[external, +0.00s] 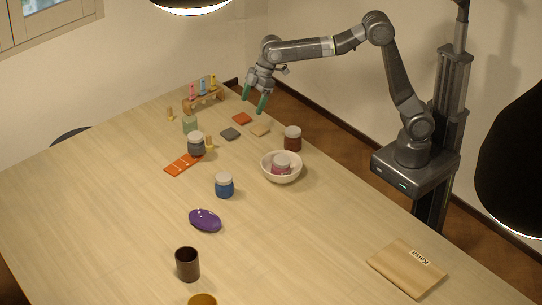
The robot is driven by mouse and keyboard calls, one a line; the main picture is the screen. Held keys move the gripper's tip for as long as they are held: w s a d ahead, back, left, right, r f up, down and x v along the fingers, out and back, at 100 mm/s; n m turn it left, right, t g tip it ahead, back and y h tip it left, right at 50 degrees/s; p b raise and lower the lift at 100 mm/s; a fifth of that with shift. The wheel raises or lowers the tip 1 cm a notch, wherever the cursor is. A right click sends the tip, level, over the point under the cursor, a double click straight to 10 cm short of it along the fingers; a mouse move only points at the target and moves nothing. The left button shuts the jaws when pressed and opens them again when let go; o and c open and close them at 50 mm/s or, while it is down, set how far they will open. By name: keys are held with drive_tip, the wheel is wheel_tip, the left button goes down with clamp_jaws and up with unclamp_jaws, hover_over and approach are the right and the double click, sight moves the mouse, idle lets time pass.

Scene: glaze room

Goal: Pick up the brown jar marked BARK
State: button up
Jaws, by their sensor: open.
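A brown jar (293,140) stands upright near the table's right edge, just behind the white bowl. Any BARK marking on it is too small to read. My gripper (254,104) hangs above the far right part of the table, to the left of and beyond the brown jar. Its two green fingers point down and are apart, with nothing seen between them.
A white bowl (269,177) holding a pale-lidded jar (281,163) stands close in front of the brown jar. A grey jar (196,146), a blue jar (224,186) and a dark brown cup (187,265) stand farther left.

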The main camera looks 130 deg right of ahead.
drive_tip(key=b, duration=0.2)
approach(297, 129)
drive_tip(key=w, duration=0.1)
drive_tip(key=shift+n, duration=0.3)
drive_tip(key=x, duration=0.9)
drive_tip(key=shift+s+f+p, duration=0.15)
drive_tip(key=shift+s+p, duration=0.15)
drive_tip(key=x, duration=0.2)
drive_tip(key=s+p+x, duration=0.1)
drive_tip(key=x, duration=0.1)
drive_tip(key=shift+w+d+f, duration=0.1)
drive_tip(key=shift+f, duration=0.2)
drive_tip(key=shift+w+f, duration=0.2)
drive_tip(key=shift+f, duration=0.3)
drive_tip(key=shift+c, duration=0.4)
drive_tip(key=c, duration=1.2)
drive_tip(key=shift+o, duration=0.2)
drive_tip(key=shift+r, duration=0.1)
